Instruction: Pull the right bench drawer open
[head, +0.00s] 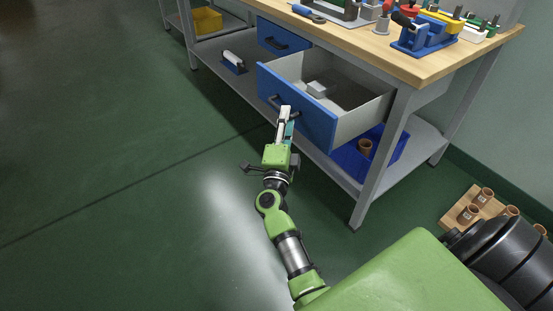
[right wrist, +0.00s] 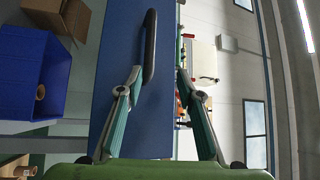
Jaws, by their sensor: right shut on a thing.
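The right bench drawer (head: 318,118) has a blue front and stands well out from the bench in the head view. Its grey inside shows, with a small light block (head: 317,89) in it. My right gripper (head: 285,112) is shut on the black bar handle (head: 273,98) of this drawer, partly covering it. In the right wrist view the blue drawer front (right wrist: 119,45) stands upright in the picture, and the dark handle (right wrist: 151,40) runs between the fingers (right wrist: 157,75). My left gripper is not in view.
The left drawer (head: 284,40) is shut. The bench top (head: 350,35) holds tools and fixtures. A blue bin (head: 385,158) with a brown tube is on the lower shelf. A wooden board (head: 458,205) with brown tubes lies at right. The floor at left is clear.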

